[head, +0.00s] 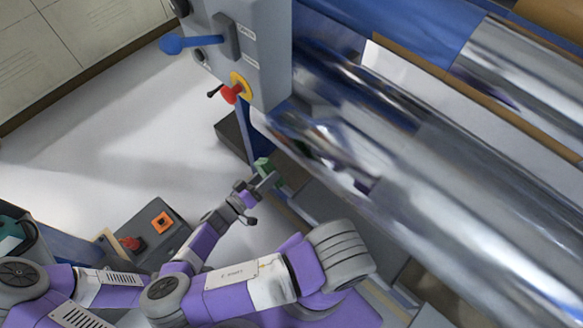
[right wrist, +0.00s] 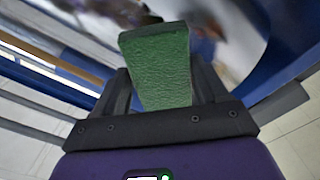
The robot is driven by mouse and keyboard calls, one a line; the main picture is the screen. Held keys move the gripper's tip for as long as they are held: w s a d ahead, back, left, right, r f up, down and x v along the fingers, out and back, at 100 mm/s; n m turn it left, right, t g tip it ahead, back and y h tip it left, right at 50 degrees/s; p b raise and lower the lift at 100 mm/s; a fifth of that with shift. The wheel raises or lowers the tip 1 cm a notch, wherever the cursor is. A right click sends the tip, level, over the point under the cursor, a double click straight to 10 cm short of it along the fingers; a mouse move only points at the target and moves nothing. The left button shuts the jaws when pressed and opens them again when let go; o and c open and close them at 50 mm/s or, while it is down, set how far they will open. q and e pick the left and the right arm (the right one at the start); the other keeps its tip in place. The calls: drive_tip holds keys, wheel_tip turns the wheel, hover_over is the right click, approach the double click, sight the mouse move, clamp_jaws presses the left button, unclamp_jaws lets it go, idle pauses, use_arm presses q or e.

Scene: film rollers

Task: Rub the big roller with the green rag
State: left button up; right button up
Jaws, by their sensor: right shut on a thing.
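The big roller (head: 430,205) is a shiny chrome cylinder running diagonally from the centre of the head view to the lower right. My right gripper (head: 264,181) is shut on the green rag (head: 263,166), just below and left of the roller's near-left end. In the right wrist view the rag (right wrist: 158,65) sticks up as a flat block from between the jaws. A blurred, shiny curved surface lies behind it. I cannot tell whether the rag touches the roller. My left gripper is not in view.
A grey machine panel (head: 270,70) stands beside the rollers, with a blue-knobbed lever (head: 172,44) and a red knob (head: 230,95) on yellow. A grey control box (head: 150,235) with orange and red parts is at the lower left. The pale floor (head: 110,130) at left is open.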

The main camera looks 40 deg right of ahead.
sight(293, 153)
idle(0.4)
drive_tip(key=shift+w+d, duration=0.15)
drive_tip(key=shift+d, duration=1.5)
drive_tip(key=shift+w+d, duration=0.1)
drive_tip(key=shift+d, duration=1.5)
drive_tip(key=shift+w+d, duration=0.1)
drive_tip(key=shift+d, duration=1.1)
